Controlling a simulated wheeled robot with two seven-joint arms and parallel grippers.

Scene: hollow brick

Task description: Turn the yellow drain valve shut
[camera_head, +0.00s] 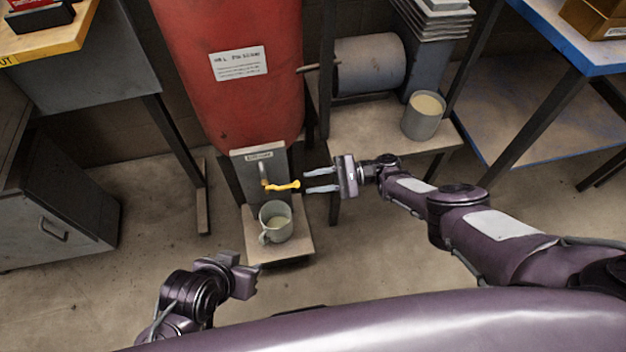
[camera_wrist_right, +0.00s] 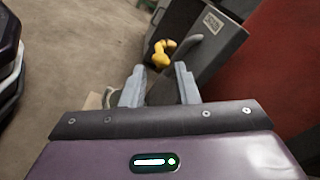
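The yellow drain valve handle (camera_head: 283,186) sticks out to the right from a grey plate (camera_head: 258,163) at the foot of the red tank. It also shows in the right wrist view (camera_wrist_right: 162,53), just beyond the fingertips. My right gripper (camera_head: 305,181) is open, its two fingers pointing left at the handle's end with a small gap; nothing is between them. In the right wrist view the fingers (camera_wrist_right: 158,68) stand apart. A mug (camera_head: 275,222) with pale contents stands below the valve. My left gripper (camera_head: 258,278) is low at the left, away from the valve; its fingers are not clear.
The red tank (camera_head: 235,100) rises behind the valve. The mug stands on a small platform (camera_head: 292,243). A shelf (camera_head: 350,133) at the right holds a grey cylinder (camera_head: 370,64) and a filled can (camera_head: 423,115). A grey cabinet (camera_head: 60,215) stands at the left. Floor at the front is clear.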

